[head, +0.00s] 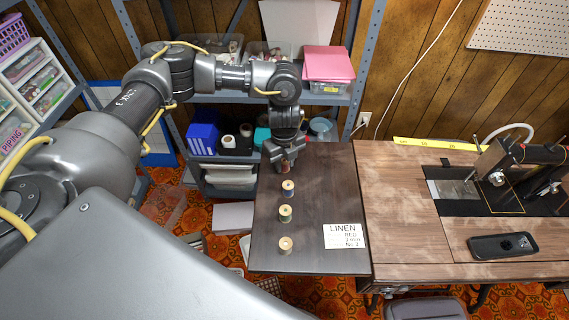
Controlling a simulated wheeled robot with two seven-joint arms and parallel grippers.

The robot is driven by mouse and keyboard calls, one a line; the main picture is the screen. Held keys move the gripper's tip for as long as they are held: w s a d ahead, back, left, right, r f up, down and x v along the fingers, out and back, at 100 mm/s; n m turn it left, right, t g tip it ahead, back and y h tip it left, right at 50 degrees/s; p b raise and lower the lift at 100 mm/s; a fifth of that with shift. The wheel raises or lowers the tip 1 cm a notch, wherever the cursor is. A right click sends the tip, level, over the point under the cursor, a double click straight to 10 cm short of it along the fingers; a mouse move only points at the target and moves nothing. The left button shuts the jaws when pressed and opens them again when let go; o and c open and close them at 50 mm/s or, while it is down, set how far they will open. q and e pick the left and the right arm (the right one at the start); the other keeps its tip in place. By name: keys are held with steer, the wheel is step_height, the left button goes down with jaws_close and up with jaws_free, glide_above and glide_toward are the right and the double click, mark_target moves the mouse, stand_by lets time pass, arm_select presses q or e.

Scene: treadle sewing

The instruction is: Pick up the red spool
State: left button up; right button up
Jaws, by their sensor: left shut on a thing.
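My left gripper (284,166) reaches down over the far part of the dark side table (330,190). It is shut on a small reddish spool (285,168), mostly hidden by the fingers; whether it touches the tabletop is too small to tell. Three more spools stand upright in a row nearer to me: one close to the gripper (288,187), an olive-toned one (285,214) in the middle, and a pale tan one (286,245) nearest. A white card (344,236) reading LINEN RED lies to their right. My right gripper is not in view.
A metal shelf (340,98) with bins stands behind. The dark tabletop right of the spools is mostly clear.

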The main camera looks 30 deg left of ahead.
arm_select(q)
steer(key=shift+r, duration=0.65)
steer(key=s+d+r, duration=0.6)
steer(key=d+r, duration=0.5)
steer(key=d, duration=0.1)
steer(key=shift+s+r+b, duration=0.35)
steer(key=shift+b, duration=0.05)
